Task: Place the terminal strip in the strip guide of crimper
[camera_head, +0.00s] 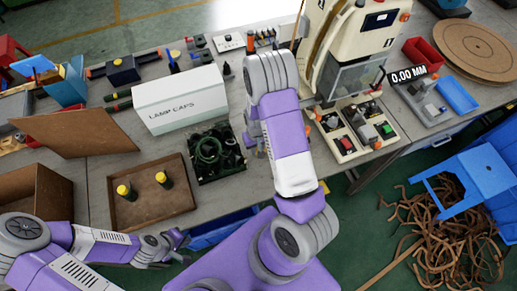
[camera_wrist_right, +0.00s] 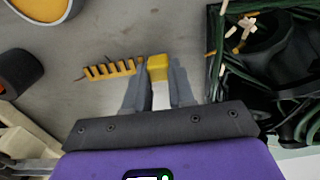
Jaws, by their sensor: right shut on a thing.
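In the right wrist view, the terminal strip (camera_wrist_right: 110,70) is a yellow comb-like piece with several teeth. It reaches left from a yellow block (camera_wrist_right: 158,67) held between the fingertips of my right gripper (camera_wrist_right: 160,82), which is shut on it above the grey bench. In the head view, my right arm largely hides this gripper. The large beige machine (camera_head: 345,38) with a small display, at the back right, looks like the crimper. I cannot make out its strip guide. My left gripper (camera_head: 182,246) is open and empty, in front of the brown tray.
The brown tray (camera_head: 122,212) holds two yellow-topped dark cylinders. A black crate (camera_head: 208,174) of green cable stands left of my right arm, with a white box (camera_head: 180,98) behind.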

